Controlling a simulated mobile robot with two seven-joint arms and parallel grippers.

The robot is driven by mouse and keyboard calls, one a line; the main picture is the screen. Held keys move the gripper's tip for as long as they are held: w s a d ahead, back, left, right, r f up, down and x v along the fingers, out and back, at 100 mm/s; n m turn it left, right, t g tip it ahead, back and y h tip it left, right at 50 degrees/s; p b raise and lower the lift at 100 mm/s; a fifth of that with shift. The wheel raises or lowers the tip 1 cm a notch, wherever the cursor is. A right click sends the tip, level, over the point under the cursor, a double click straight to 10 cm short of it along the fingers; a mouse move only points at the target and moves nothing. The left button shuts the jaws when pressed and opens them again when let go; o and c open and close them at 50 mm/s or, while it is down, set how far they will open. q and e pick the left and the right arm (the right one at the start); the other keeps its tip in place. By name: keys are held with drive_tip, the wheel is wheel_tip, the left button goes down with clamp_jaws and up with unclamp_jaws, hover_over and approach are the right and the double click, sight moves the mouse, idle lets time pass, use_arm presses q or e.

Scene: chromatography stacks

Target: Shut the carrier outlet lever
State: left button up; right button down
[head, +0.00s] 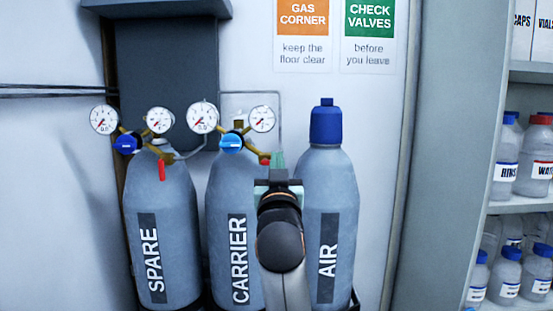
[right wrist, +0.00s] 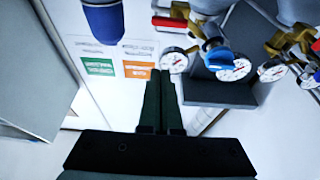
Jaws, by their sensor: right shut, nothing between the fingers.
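The carrier cylinder (head: 222,195) stands in the middle, with a brass regulator, a blue knob (head: 230,142) and two gauges. Its red outlet lever (head: 265,158) shows only in part, sticking out sideways at the right of the regulator, beside my right gripper (head: 277,162). In the right wrist view the red lever (right wrist: 169,22) lies beyond the fingertips (right wrist: 160,74), which look apart from it. My right gripper is shut and empty, its arm covering part of the carrier and air cylinders. Whether they touch is unclear in the head view. My left gripper is out of view.
The spare cylinder (head: 165,205) stands at left, its own red lever (head: 161,170) hanging down. The air cylinder (head: 335,200) with a blue cap (head: 325,122) stands close at right. A bottle shelf (head: 520,207) is at far right.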

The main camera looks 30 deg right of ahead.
drive_tip(key=p+x, duration=0.2)
drive_tip(key=x, duration=0.6)
drive_tip(key=shift+d+f, duration=0.15)
drive_tip(key=shift+f, duration=1.75)
drive_tip(key=shift+w, duration=0.1)
